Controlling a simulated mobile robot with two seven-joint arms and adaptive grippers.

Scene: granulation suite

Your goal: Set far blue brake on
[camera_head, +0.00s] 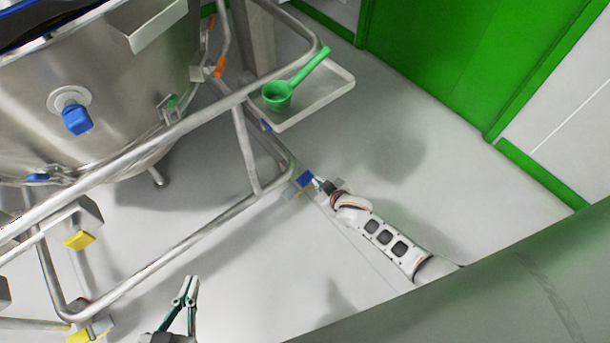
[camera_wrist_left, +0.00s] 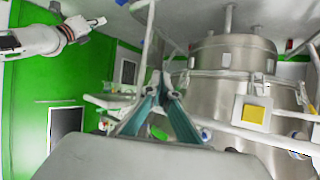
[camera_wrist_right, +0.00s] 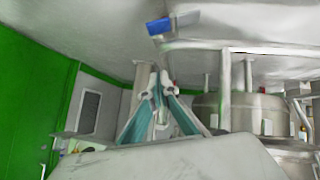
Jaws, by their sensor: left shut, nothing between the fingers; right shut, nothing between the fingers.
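The far blue brake (camera_head: 305,180) is a small blue pedal on a grey caster at the lower corner of the steel frame; it also shows in the right wrist view (camera_wrist_right: 158,27). I cannot tell whether it is pressed down. My right gripper (camera_head: 319,183) is shut and empty, just right of the blue pedal in the head view. In the right wrist view its fingertips (camera_wrist_right: 160,88) sit below the pedal in the picture, with a gap between. My left gripper (camera_head: 189,283) is shut and empty, over the floor at the bottom of the head view.
The tubular frame (camera_head: 170,255) carries a steel vessel (camera_head: 35,120) with a blue knob. A tray (camera_head: 320,95) with a green scoop (camera_head: 278,95) juts out above the blue brake. Yellow pedals (camera_head: 80,240) sit at left. Floor by the green door (camera_head: 450,60) is clear.

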